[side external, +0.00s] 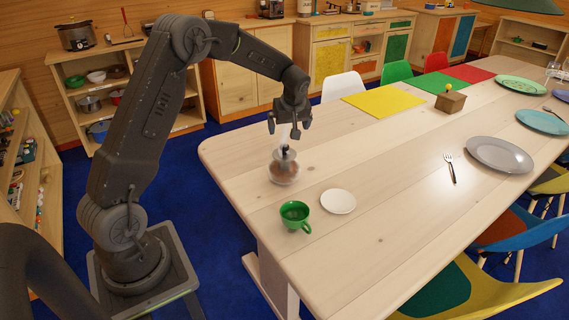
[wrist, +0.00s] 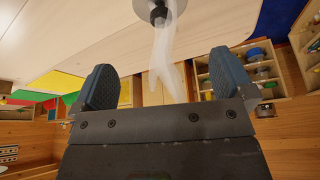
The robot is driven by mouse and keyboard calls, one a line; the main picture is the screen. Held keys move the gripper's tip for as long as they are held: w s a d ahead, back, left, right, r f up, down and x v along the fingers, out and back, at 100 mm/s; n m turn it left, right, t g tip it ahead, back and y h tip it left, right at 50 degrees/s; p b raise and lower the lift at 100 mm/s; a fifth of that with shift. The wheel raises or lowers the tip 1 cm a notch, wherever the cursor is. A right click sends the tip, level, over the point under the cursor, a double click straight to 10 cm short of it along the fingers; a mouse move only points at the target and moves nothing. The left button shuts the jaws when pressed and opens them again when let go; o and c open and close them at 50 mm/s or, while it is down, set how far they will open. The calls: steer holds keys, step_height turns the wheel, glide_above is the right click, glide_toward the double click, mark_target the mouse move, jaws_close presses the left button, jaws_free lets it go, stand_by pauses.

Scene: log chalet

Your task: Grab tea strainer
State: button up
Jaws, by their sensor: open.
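A small rounded glass vessel (side external: 284,173) with brownish contents and a dark knob (side external: 285,149) on top stands upright near the left end of the table. I cannot make out a separate tea strainer; it may be part of this vessel. The vessel's top (wrist: 158,11) also shows at the upper edge of the wrist view, mostly cut off. Pale wisps like steam (wrist: 165,50) rise from it towards my gripper. My gripper (side external: 289,124) is open and empty just above the knob, pointing down and apart from it. Its two fingers are wide apart in the wrist view (wrist: 162,75).
A green cup (side external: 295,216) and a white saucer (side external: 338,201) stand close in front of the vessel on the wooden table (side external: 375,240). A fork (side external: 451,167) and a grey plate (side external: 499,154) lie further right. A wooden box (side external: 450,102) is further back.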

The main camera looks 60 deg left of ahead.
mark_target(285, 146)
steer(key=x, duration=0.6)
steer(key=shift+x, duration=2.85)
steer(key=shift+s+d, duration=0.15)
steer(key=shift+c, duration=0.3)
